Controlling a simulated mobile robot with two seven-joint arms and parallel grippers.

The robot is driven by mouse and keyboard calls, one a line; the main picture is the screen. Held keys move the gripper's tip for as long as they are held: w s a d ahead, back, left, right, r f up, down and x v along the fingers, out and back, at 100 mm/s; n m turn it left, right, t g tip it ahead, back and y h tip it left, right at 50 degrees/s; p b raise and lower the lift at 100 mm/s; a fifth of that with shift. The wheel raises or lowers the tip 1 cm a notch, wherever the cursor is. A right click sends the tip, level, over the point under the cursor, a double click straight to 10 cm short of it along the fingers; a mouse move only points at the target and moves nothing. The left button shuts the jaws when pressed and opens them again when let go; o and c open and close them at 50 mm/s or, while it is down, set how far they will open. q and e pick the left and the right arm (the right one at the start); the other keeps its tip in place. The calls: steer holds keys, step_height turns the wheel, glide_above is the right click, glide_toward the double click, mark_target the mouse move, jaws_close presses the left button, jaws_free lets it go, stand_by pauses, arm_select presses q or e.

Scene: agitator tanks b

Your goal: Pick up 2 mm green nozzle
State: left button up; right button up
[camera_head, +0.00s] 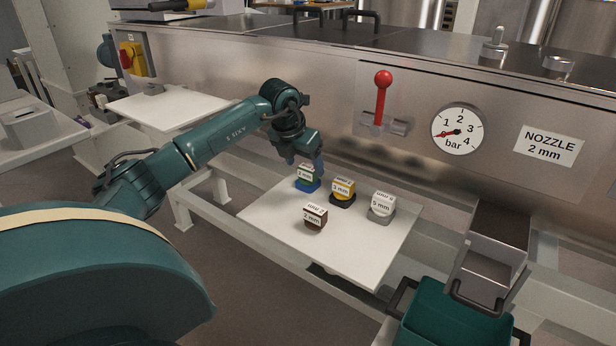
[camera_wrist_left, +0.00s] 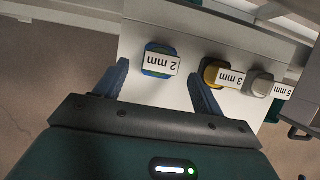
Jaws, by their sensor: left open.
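The green nozzle (camera_head: 305,172) stands on a blue base on the white board, at its back left corner. Its label reads 2 mm. In the left wrist view the green nozzle (camera_wrist_left: 160,60) sits ahead, between the lines of the two blue fingers. My left gripper (camera_head: 308,164) is open, just above and behind the nozzle in the head view, and partly overlaps it. In the left wrist view, the gripper (camera_wrist_left: 158,78) has its fingers spread to either side of the nozzle, with a gap on each side. My right gripper is out of view.
A yellow nozzle (camera_head: 343,187) stands close on the right, then a grey nozzle (camera_head: 381,204). A dark red nozzle (camera_head: 315,216) stands nearer the front. The white board (camera_head: 365,255) is bare at its front. A red lever (camera_head: 382,95) and machine wall rise behind.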

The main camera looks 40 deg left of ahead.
mark_target(306, 169)
arm_select(q)
steer(key=x, duration=0.4)
steer(key=shift+s, duration=0.1)
steer(key=shift+r, duration=0.1)
steer(key=c, duration=1.1)
